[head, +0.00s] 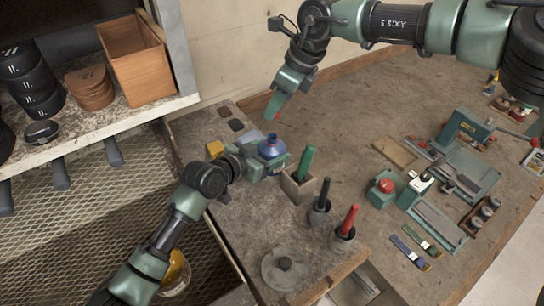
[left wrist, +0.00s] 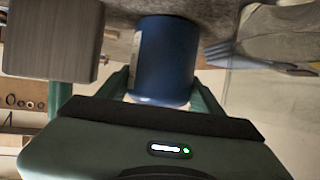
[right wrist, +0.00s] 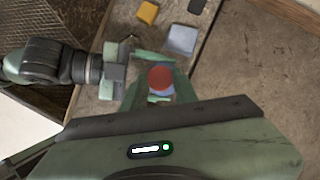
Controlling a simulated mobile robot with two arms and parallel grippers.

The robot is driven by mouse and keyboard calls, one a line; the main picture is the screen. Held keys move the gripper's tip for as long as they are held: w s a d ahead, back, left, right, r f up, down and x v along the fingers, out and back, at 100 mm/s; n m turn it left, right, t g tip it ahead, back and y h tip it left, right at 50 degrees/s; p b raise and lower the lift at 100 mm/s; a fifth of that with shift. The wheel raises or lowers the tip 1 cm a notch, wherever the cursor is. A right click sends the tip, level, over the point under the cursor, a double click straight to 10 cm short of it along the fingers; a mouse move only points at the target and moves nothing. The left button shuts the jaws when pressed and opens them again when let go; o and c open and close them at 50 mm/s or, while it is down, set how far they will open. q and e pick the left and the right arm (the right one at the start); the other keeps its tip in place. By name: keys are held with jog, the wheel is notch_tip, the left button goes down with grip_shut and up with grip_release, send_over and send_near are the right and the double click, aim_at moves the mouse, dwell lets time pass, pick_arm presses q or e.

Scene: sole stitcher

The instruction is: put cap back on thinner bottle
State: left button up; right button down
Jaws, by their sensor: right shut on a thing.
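The blue thinner bottle (head: 271,147) stands upright on the worn bench top. My left gripper (head: 268,163) has its fingers on either side of it. In the left wrist view the bottle (left wrist: 165,60) fills the space between the fingers; whether they press on it I cannot tell. My right gripper (head: 277,115) is above the bottle, pointing down. The red cap (right wrist: 160,78) shows between its fingertips in the right wrist view, and the gripper is shut on it. In that view the cap covers much of the bottle (right wrist: 157,96), so the bottle's neck is hidden.
A grey holder with a green-handled tool (head: 304,162) stands close right of the bottle, with dark-handled (head: 323,196) and red-handled (head: 348,222) tools in cups nearer. A yellow block (head: 214,149) lies left.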

pick_arm(q)
grip_shut()
pick_arm(e)
jog(key=shift+f, duration=2.5)
jog(key=shift+f, duration=0.85)
jog(key=shift+f, duration=0.6)
